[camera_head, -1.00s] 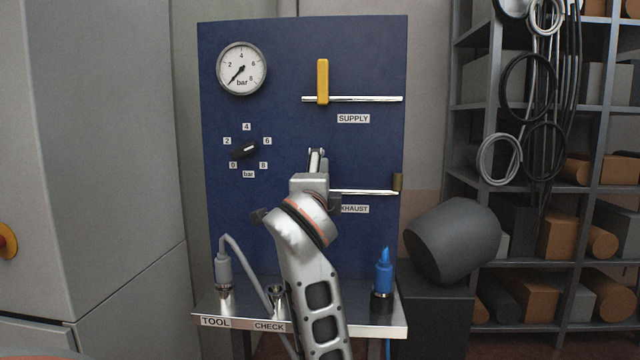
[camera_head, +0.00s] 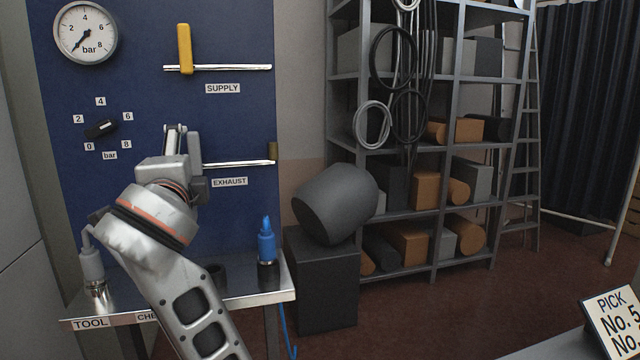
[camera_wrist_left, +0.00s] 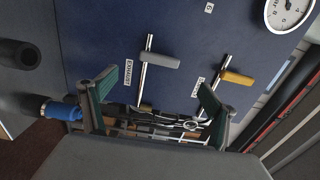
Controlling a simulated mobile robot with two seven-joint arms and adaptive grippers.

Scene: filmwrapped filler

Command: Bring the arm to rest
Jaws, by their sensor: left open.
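My left gripper (camera_head: 176,132) is open and empty in front of the blue panel (camera_head: 235,115), beside the grey exhaust handle (camera_head: 194,150). In the left wrist view its two fingers (camera_wrist_left: 153,100) are spread apart. The grey handle (camera_wrist_left: 160,61) stands crosswise on its pipe, clear of the fingers. The yellow supply handle (camera_head: 184,48) stands upright across its pipe. My left arm hides part of the shelf and the left end of the exhaust pipe. My right gripper is not in view.
A gauge (camera_head: 86,33) and black knob (camera_head: 101,128) are on the panel. A grey connector (camera_head: 92,266) and blue connector (camera_head: 266,245) stand on the metal shelf (camera_head: 262,295). A dark drum (camera_head: 335,203) rests on a block to the right, before a storage rack (camera_head: 433,220).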

